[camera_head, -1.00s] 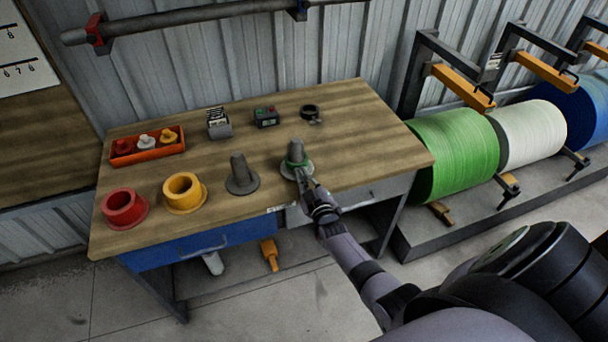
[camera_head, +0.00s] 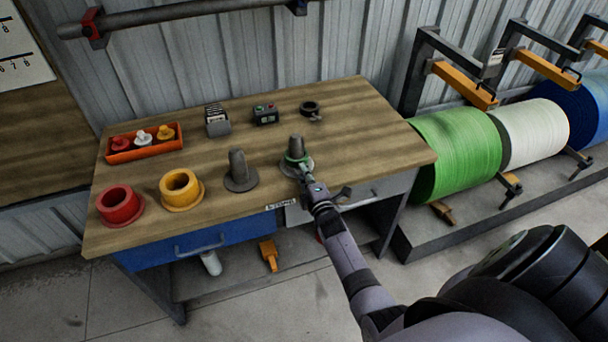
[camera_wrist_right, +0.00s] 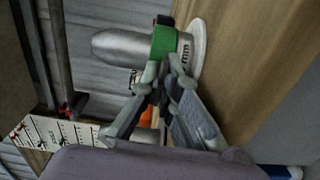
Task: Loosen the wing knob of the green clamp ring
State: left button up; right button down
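The green clamp ring (camera_head: 290,157) sits around a grey spigot (camera_head: 296,142) standing on the bench near its right front edge. In the right wrist view the green ring (camera_wrist_right: 163,42) circles the silver spigot (camera_wrist_right: 120,43) just above its pale base flange. My right gripper (camera_head: 304,172) reaches the ring from the front right. Its fingertips (camera_wrist_right: 162,72) come together right at the ring's side, closed on the wing knob, which they mostly hide. My left gripper is not in view.
The wooden bench (camera_head: 225,165) also bears a bare grey spigot (camera_head: 239,172), a yellow collar (camera_head: 181,207), a red collar (camera_head: 119,220), an orange tray (camera_head: 145,155) and a dark clamp ring (camera_head: 309,107). A green roll (camera_head: 455,150) stands right of the bench.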

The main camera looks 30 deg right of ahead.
jog(key=n+b, duration=0.1)
jog(key=n, duration=0.1)
jog(key=n+b, duration=0.1)
jog(key=n, duration=0.1)
jog(key=shift+f+b, duration=0.25)
jog(key=shift+b, duration=0.05)
jog(key=shift+r+n+b, duration=0.1)
jog(key=shift+n+b, duration=0.45)
jog(key=shift+n, duration=0.45)
jog(key=c, duration=1.8)
grip_release()
jog(key=shift+r, duration=0.15)
